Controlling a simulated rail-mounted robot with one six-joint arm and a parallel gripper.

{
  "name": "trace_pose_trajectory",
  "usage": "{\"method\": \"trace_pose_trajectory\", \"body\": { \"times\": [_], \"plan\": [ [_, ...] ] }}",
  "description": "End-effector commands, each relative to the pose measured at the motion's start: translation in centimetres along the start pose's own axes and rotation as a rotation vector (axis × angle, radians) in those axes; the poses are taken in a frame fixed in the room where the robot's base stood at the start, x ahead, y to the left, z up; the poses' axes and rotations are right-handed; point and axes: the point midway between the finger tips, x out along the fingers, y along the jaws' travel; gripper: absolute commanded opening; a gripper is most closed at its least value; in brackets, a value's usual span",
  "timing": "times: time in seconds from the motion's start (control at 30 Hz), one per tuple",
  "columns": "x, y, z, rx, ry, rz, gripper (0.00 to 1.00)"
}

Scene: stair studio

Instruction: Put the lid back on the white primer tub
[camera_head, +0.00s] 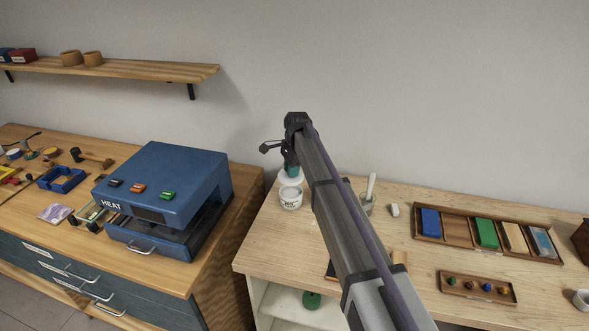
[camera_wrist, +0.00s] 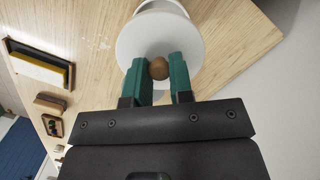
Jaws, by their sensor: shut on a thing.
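The white primer tub (camera_head: 290,203) stands upright near the left back of the light wooden bench, with dark print on its side. My gripper (camera_head: 291,172) is above it, with its green fingers shut on the round brown knob (camera_wrist: 159,69) of the white lid (camera_wrist: 138,42). The lid also shows just over the tub in the head view (camera_head: 289,181). In the wrist view the tub's rim (camera_wrist: 160,4) shows past the lid's upper edge, so the two look not quite lined up. I cannot tell exactly how large the gap is.
A blue heat press (camera_head: 165,185) stands on the left bench. A cup with a stirrer (camera_head: 367,203) and a small white block (camera_head: 394,210) stand right of my arm. A tray of coloured blocks (camera_head: 459,234) lies farther right. The wall is close behind.

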Motion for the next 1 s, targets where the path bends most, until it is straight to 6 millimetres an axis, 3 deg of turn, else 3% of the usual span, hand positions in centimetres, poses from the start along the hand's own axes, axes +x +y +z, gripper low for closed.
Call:
{"method": "trace_pose_trajectory", "body": {
  "times": [0.23,0.63,1.0],
  "plan": [
    [1.3,0.0,-0.2,0.003,0.000,0.000,0.00],
    [6.0,0.0,-0.8,0.004,0.000,0.000,0.00],
    [6.3,0.0,-0.8,0.004,0.000,0.000,0.00]
  ]
}}
